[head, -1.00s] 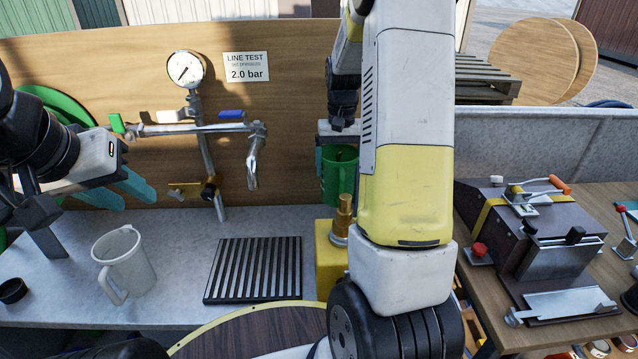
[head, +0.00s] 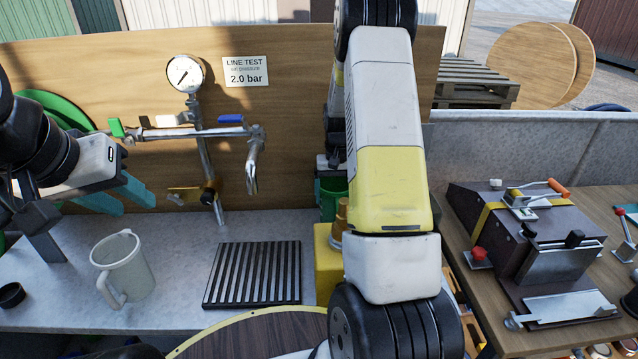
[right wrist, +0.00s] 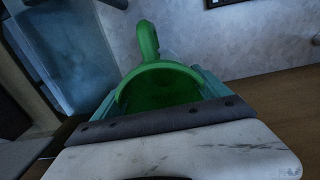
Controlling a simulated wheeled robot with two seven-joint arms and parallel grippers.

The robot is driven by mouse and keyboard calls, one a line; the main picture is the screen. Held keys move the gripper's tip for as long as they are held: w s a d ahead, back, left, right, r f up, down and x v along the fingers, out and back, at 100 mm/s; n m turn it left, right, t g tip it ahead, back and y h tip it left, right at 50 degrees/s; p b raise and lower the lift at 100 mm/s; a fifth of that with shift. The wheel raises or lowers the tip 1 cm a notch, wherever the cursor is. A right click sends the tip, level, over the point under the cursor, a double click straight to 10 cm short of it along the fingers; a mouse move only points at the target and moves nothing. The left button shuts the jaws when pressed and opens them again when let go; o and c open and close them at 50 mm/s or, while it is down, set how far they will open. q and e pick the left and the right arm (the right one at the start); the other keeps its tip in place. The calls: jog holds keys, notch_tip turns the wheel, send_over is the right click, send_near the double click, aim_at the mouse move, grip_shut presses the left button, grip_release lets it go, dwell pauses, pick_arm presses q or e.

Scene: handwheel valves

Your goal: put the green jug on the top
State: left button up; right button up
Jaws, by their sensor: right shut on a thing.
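The green jug (head: 328,200) is at the back of the grey worktop (head: 185,225), partly hidden behind my right arm and the yellow block. My right gripper (head: 328,172) is shut on the jug. In the right wrist view the jug (right wrist: 165,85) shows its open mouth and handle between the teal fingers (right wrist: 160,92). The jug's base is hidden, so I cannot tell whether it touches the worktop. My left gripper (head: 138,203) is at the left, its teal fingers apart and empty, above and behind a pale jug (head: 125,268).
A black slatted grate (head: 253,273) lies on the worktop. A yellow block (head: 327,265) with a brass fitting stands right of it. Pipework with a gauge (head: 185,74) stands before the wooden backboard (head: 290,110). A dark clamped device (head: 520,230) is on the right bench.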

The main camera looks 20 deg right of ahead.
jog(key=shift+f, duration=0.1)
jog(key=o, duration=1.9)
jog(key=s+a+r+t, duration=0.1)
jog(key=s+a+r, duration=0.1)
jog(key=r, duration=0.8)
jog(key=s+a+r, duration=0.2)
jog(key=r, duration=0.7)
jog(key=s+a+r+n+t, duration=0.1)
jog(key=s+a+r, duration=0.2)
jog(key=s, duration=0.4)
jog(key=s+a+r+n+t+y, duration=0.1)
jog(key=s+a, duration=0.3)
jog(key=s, duration=0.4)
jog(key=s+a+r+n+t+y, duration=0.1)
jog(key=s+a+r+t, duration=0.2)
jog(key=s, duration=0.4)
jog(key=shift+s+a+r+n, duration=0.1)
jog(key=shift+r+n, duration=0.05)
jog(key=shift+r, duration=0.25)
jog(key=shift+s+a+r+n, duration=0.1)
jog(key=shift+r+n, duration=0.05)
jog(key=shift+r, duration=0.25)
